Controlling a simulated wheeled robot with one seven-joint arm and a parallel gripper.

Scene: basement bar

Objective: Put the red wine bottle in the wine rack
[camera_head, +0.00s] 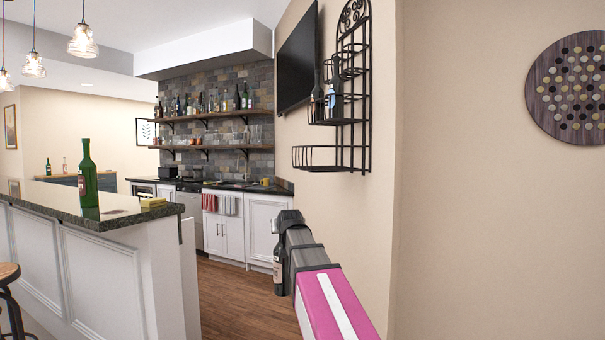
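A black wire wine rack (362,115) hangs on the beige wall at the upper middle. Dark bottles (316,101) stand in its middle tier, and its lowest basket (318,157) looks empty. My gripper (281,232) is below the rack and a little to its left, at the end of my grey and pink arm. A dark wine bottle (279,266) with a pale label hangs upright at the gripper, partly hidden by my arm, and looks held by its neck. The fingertips are not clear. A green bottle with a red label (87,173) stands on the bar counter at left.
The dark bar counter (120,213) runs along the left, with a yellow sponge-like block (153,202) near its end. A stool (9,273) stands at lower left. Wooden floor (235,305) is clear between bar and wall. A television (297,62) hangs beside the rack.

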